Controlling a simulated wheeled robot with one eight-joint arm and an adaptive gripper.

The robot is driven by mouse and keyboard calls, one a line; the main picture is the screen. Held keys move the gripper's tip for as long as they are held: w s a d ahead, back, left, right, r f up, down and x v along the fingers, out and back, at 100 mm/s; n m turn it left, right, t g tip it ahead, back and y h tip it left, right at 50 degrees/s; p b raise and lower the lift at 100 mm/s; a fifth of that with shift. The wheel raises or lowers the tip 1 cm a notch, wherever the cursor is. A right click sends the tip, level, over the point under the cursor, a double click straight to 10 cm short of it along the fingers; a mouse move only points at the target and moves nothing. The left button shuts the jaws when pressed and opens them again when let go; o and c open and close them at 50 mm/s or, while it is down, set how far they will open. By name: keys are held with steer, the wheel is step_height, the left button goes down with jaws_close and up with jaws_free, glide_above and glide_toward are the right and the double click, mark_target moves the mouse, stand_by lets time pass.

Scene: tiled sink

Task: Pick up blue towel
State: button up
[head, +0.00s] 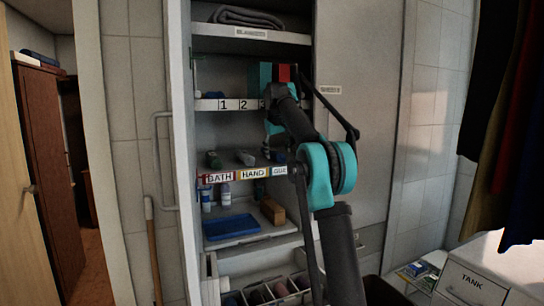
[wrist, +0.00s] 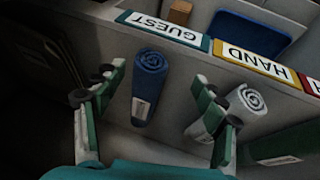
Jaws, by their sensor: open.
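A rolled blue towel (wrist: 150,82) with a pale tag shows in the wrist view, on the cabinet shelf at the GUEST label. In the head view a small blue roll (head: 279,157) shows beside my arm, partly covered. My gripper (wrist: 158,78) is open, with one finger on each side of the blue towel in the wrist view. Nothing is visibly held. I cannot tell whether the fingers are level with the towel or touching it. In the head view my arm hides the gripper's fingers.
A rolled white towel (wrist: 238,105) is close to the right finger in the wrist view, and a green towel (wrist: 285,145) lies beyond it. A shelf with number labels (head: 222,104) is above. A blue tray (head: 231,226) and bottles (head: 226,194) stand below. Cabinet walls enclose the sides.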

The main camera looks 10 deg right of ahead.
mark_target(280, 153)
steer(key=shift+w+d+f, duration=0.1)
steer(key=shift+w+d, duration=0.05)
steer(key=shift+w, duration=0.5)
steer(key=shift+w+d+f, duration=0.1)
steer(key=shift+w+d, duration=0.05)
steer(key=shift+w, duration=0.45)
steer(key=shift+x, duration=1.3)
steer(key=c, duration=1.3)
steer(key=shift+o, duration=0.2)
steer(key=shift+s, duration=0.1)
steer(key=shift+s+d, duration=0.1)
steer(key=shift+s, duration=0.25)
steer(key=shift+s, duration=0.2)
